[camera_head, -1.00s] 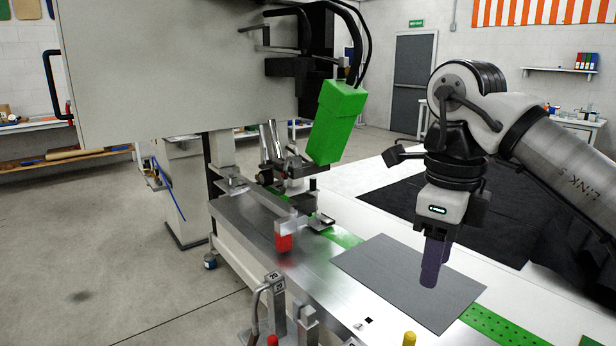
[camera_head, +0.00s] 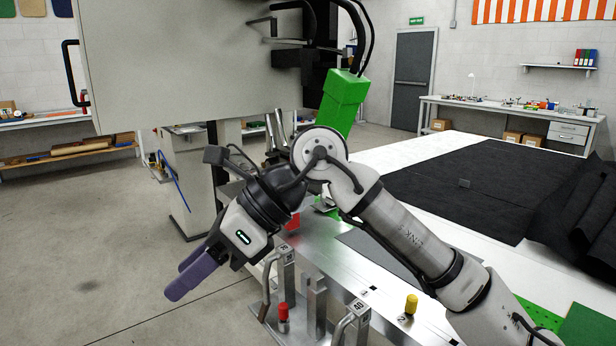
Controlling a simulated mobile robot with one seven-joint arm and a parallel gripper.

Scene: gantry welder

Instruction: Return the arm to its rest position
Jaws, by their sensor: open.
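My gripper (camera_head: 189,277) is in the left middle of the head view, tilted down and to the left. Its purple fingers are over the grey floor, left of the welder's bench edge, and nothing shows between them. My arm reaches in from the lower right, bent at a white and black joint, and crosses in front of the metal bench (camera_head: 385,318). It hides much of the bench and most of the grey sheet (camera_head: 372,243) lying there.
The welder's large grey housing (camera_head: 190,65) and green block (camera_head: 341,103) stand behind my arm. The floor at left (camera_head: 75,240) is clear.

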